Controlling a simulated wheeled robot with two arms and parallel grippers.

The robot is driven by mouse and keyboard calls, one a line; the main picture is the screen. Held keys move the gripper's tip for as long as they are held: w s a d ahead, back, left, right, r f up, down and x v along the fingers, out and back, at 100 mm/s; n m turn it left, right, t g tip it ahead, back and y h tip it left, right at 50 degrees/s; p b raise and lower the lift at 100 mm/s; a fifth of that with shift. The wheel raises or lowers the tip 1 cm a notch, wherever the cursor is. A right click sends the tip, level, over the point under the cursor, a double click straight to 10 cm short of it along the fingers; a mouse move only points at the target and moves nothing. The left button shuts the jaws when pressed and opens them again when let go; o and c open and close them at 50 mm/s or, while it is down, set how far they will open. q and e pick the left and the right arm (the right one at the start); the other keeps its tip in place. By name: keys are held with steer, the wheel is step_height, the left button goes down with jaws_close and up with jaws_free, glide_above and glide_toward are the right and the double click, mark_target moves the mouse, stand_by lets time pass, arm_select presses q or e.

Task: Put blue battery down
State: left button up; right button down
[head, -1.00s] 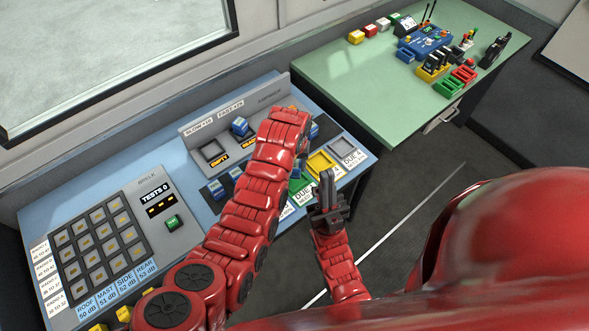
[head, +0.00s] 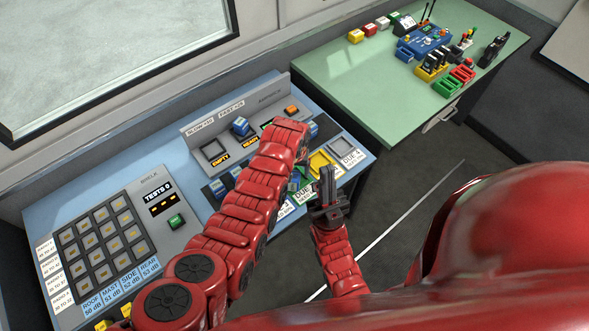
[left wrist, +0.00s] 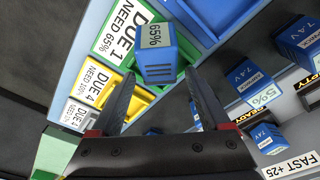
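A blue battery marked 65% (left wrist: 156,52) is in the left wrist view at the green tray (left wrist: 122,58), beside the DUE 1, NEED 65% card (left wrist: 122,28). My left gripper (left wrist: 158,74) has its fingers spread, one on each side of the battery's near end, with slim gaps showing. Whether the battery rests fully in the tray is unclear. In the head view my left arm hides most of this spot and the left gripper. My right gripper (head: 327,192) points up near the desk's front edge; its finger gap cannot be made out.
Other blue batteries stand in the charger, one at the back (head: 240,126). A yellow tray (head: 320,163) lies beside the green one. A green table (head: 370,85) with several small items stands at back right.

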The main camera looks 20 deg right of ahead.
arm_select(q)
steer(key=shift+r, duration=0.15)
steer(key=shift+r, duration=0.1)
steer(key=shift+r, duration=0.5)
steer(key=r+b, duration=0.1)
steer(key=r, duration=0.1)
steer(key=r+b, duration=0.1)
steer(key=r, duration=0.2)
steer(key=s+r+b, duration=0.1)
steer(key=r, duration=0.2)
steer(key=shift+a, duration=0.15)
steer(key=r+p, duration=0.2)
steer(key=shift+s+a+r, duration=0.15)
steer(key=shift+s+r, duration=0.05)
steer(key=shift+r, duration=0.2)
steer(key=shift+f, duration=0.1)
